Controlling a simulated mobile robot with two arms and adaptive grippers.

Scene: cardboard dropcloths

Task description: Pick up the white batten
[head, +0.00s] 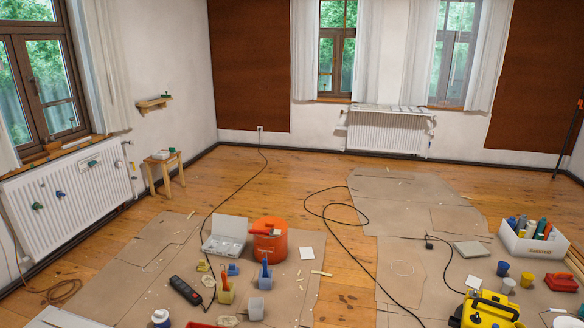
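I cannot clearly pick out a white batten. A long, thin pale piece (392,108) lies along the top of the far radiator, but I cannot tell whether it is a batten or a sill. A short pale strip (321,273) lies on the cardboard right of the orange bucket. A flat whitish panel (62,319) is cut off at the bottom left edge. Neither of my grippers is in view.
Cardboard sheets (150,250) cover much of the wooden floor. An orange bucket (270,246), a white crate of bottles (530,246) and a yellow machine (487,312) stand on them. A black cable (340,236) crosses the floor. A small stool (165,167) stands by the left radiator (75,205).

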